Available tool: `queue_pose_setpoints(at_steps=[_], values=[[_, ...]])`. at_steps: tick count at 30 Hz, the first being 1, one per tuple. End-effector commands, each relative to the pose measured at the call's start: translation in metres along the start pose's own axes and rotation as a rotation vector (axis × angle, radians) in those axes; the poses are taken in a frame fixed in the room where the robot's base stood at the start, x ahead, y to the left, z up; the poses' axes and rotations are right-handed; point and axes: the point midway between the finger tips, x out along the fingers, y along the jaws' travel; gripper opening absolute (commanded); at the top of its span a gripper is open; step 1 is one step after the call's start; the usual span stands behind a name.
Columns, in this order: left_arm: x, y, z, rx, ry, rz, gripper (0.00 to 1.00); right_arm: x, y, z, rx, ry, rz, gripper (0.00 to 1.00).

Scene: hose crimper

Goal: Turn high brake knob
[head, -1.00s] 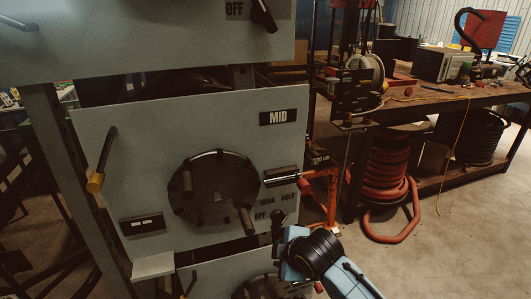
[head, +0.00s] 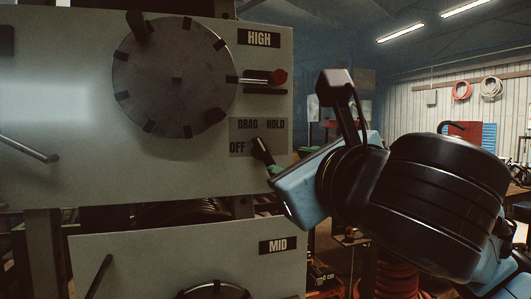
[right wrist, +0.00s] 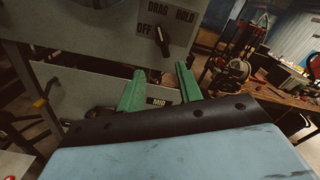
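The high brake knob (head: 261,151) is a black lever-like knob on a plate marked OFF, DRAG and HOLD, on the grey HIGH panel (head: 60,115). It slants up and left, its upper end close to the OFF label. My right gripper (head: 273,171) is just below and right of the knob, its green fingers largely hidden behind its blue body. In the right wrist view, the knob (right wrist: 162,40) stands beyond and above the two green fingers (right wrist: 159,82), which are apart with nothing between them. My left gripper is in neither view.
A round notched disc (head: 173,80) with handles is left of the knob. A red-tipped lever (head: 278,77) sticks out above it. The MID panel (head: 150,265) is below. A cluttered workbench (right wrist: 268,85) stands to the right.

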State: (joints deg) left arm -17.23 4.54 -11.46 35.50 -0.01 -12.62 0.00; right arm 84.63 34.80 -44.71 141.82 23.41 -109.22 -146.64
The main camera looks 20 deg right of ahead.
Motion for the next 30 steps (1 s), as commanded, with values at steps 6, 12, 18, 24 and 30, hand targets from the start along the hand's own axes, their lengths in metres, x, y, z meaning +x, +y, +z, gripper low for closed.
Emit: queue_pose_setpoints(at_steps=[6,12,18,24,30], values=[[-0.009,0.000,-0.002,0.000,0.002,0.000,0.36,-0.002,-0.005,0.007,-0.059,-0.009,-0.016,0.35],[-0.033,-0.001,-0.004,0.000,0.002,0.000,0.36,0.009,-0.007,0.009,-0.056,-0.006,-0.016,0.35],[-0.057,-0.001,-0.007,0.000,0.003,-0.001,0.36,0.019,-0.007,0.009,-0.056,-0.008,-0.015,0.35],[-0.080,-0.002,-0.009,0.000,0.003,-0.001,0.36,0.051,-0.007,0.008,-0.056,-0.004,-0.015,0.35],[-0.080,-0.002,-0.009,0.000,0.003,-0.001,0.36,0.093,-0.006,0.006,-0.053,-0.007,-0.015,0.35]])
